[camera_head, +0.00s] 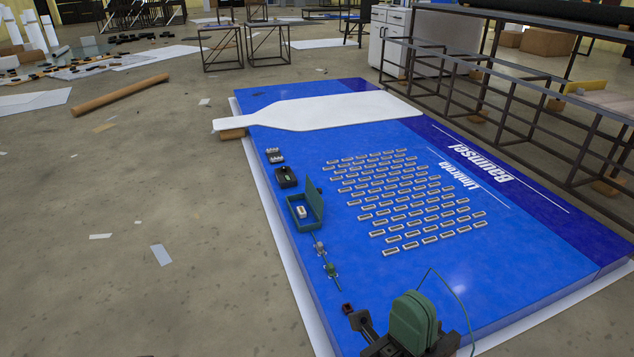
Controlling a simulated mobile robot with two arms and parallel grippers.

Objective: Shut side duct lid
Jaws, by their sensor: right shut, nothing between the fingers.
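A green side duct box (297,221) stands near the left edge of a blue lightbox panel (500,285). Its green lid (317,199) stands raised along the box's right side, so the box is open. A small white block (302,212) shows inside it. My right gripper (350,313) is low in the picture, shut and empty, over the panel's near part. It is well apart from the duct, nearer to me. My left gripper is not in view.
Rows of small light modules (410,200) cover the panel's middle. A white board (340,109) lies at its far end. A small black box (286,177) sits beyond the duct. Metal frames (480,100) stand at the right. The floor left of the panel is mostly clear.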

